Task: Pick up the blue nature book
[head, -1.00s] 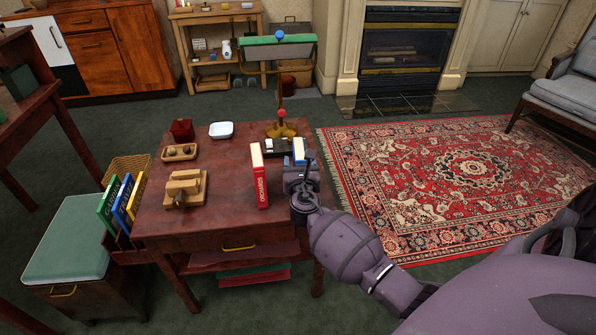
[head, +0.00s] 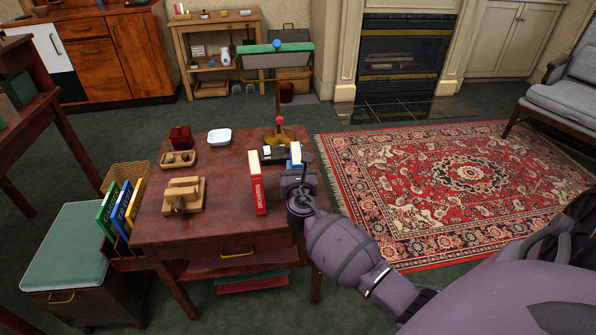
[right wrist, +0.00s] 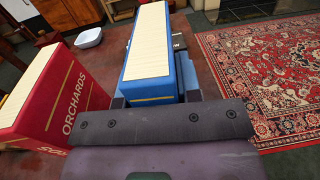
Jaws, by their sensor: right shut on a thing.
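A blue book (head: 296,155) with cream page edges stands upright near the right edge of the dark red wooden table (head: 223,213). My right gripper (head: 299,175) is shut on it from the near side. In the right wrist view the blue book (right wrist: 151,52) sits between the fingers, its page edges facing up. Its title is hidden, and I cannot tell whether its bottom touches the table. My left gripper is not in view.
A red book (head: 257,184), marked ORCHARDS, stands just left of the gripper. Behind is a brass lamp (head: 277,136) with a green shade. A rack at the left holds green, blue and yellow books (head: 121,209). The table's front middle is clear.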

